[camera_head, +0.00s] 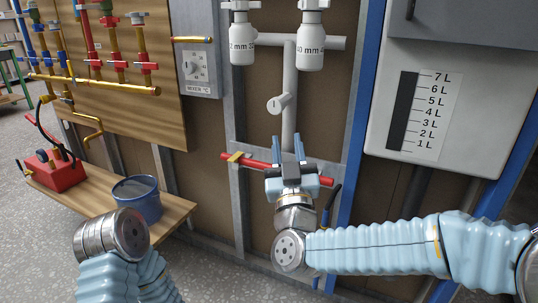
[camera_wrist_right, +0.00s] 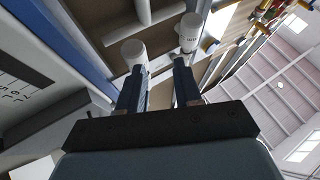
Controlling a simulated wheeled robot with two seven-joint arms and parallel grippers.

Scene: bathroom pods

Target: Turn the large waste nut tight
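The white waste fitting marked 40 mm (camera_head: 310,48) hangs upright near the top of the head view, with a narrower collar (camera_head: 313,5) above it. A second fitting (camera_head: 243,42), with a partly hidden mm marking, hangs to its left. My right gripper (camera_head: 289,152) is below both, pointing up, open and apart from them. In the right wrist view the two fingers (camera_wrist_right: 158,88) are spread with nothing held, and two white cylinders (camera_wrist_right: 133,52) (camera_wrist_right: 190,32) show beyond the tips. My left arm shows at the lower left, but its gripper fingers are not visible.
A grey vertical pipe (camera_head: 289,85) with a side stub (camera_head: 279,104) runs behind my right gripper. A red bar (camera_head: 243,161) crosses behind it. A blue post (camera_head: 362,95) and white tank (camera_head: 425,110) stand right. A bench (camera_head: 95,205) holds a blue bucket (camera_head: 140,205).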

